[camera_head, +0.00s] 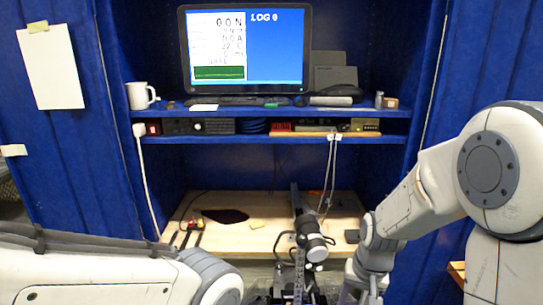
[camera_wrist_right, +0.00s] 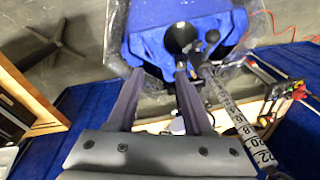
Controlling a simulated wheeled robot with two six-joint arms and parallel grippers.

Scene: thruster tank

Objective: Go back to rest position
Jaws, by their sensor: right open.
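My right gripper (camera_wrist_right: 158,76) is open in the right wrist view, with two dark fingers apart and nothing seen between them. It points toward a blue-lined tank (camera_wrist_right: 150,44) with clear plastic around it. In the head view my right arm comes in from the right and bends down, with its wrist end at the lower edge beside a dark thruster rig (camera_head: 312,240). My left arm lies low across the bottom left of the head view. Its gripper is outside the picture.
A ruler-marked post (camera_wrist_right: 236,118) stands close to the right of my right fingers. A wooden bench (camera_head: 262,212) holds tools and a dark cloth (camera_head: 225,215). Blue shelves carry a monitor (camera_head: 246,48) and a white mug (camera_head: 140,95). Blue cabinet doors flank both sides.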

